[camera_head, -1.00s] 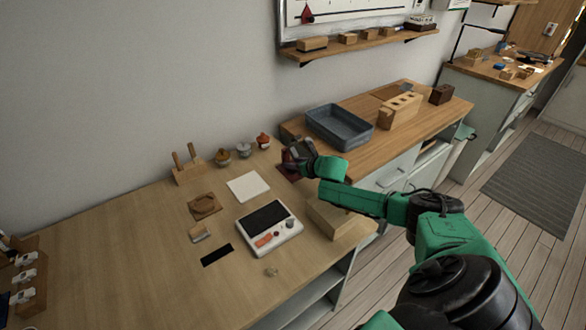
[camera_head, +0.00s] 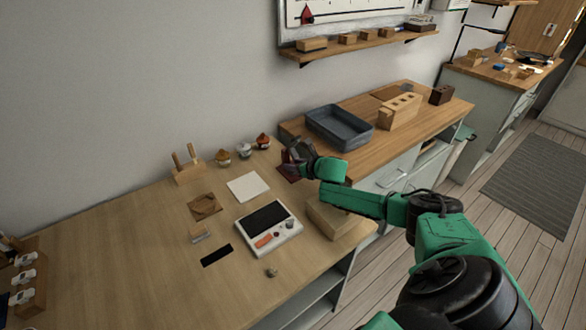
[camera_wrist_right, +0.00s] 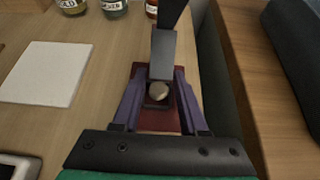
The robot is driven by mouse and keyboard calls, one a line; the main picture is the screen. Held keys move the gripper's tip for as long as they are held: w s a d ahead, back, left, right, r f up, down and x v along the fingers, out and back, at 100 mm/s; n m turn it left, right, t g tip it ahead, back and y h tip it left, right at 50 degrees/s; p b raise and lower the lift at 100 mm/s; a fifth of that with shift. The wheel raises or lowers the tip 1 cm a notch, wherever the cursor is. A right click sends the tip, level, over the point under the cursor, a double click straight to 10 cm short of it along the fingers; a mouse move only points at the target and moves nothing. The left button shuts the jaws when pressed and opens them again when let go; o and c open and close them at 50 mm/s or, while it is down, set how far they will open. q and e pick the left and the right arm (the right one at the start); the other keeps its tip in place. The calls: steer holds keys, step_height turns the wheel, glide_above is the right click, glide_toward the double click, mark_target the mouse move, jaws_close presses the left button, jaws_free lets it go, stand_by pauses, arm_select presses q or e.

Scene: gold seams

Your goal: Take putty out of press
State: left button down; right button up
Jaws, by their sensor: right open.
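The press shows in the right wrist view as a dark red base (camera_wrist_right: 160,122) with a grey upright part and black lever (camera_wrist_right: 163,52) above it. A small pale round lump, apparently the putty (camera_wrist_right: 158,91), sits in the press, low between its grey parts. My right gripper (camera_wrist_right: 157,78) is open, with one finger on each side of the press and the putty between them; I cannot tell whether they touch. In the head view my right gripper (camera_head: 292,157) is over the dark red press base (camera_head: 287,173) and hides most of it. My left gripper is out of view.
A white square tile (camera_head: 249,186) and a white device with a dark screen (camera_head: 268,228) lie left of the press. Small lidded jars (camera_head: 243,151) stand behind. A wooden block (camera_head: 338,218) is close under my right forearm. A grey tray (camera_head: 340,127) is on the adjoining counter.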

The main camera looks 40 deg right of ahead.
steer(key=c, duration=0.6)
steer(key=shift+r, duration=0.15)
steer(key=shift+r+p, duration=0.6)
steer(key=shift+p, duration=0.15)
steer(key=shift+s+r+p, duration=0.15)
steer(key=shift+s+p, duration=0.15)
steer(key=shift+s, duration=0.15)
steer(key=shift+p+v, duration=1.1)
steer(key=shift+v, duration=1.4)
steer(key=shift+p+v, duration=0.85)
steer(key=shift+v, duration=0.65)
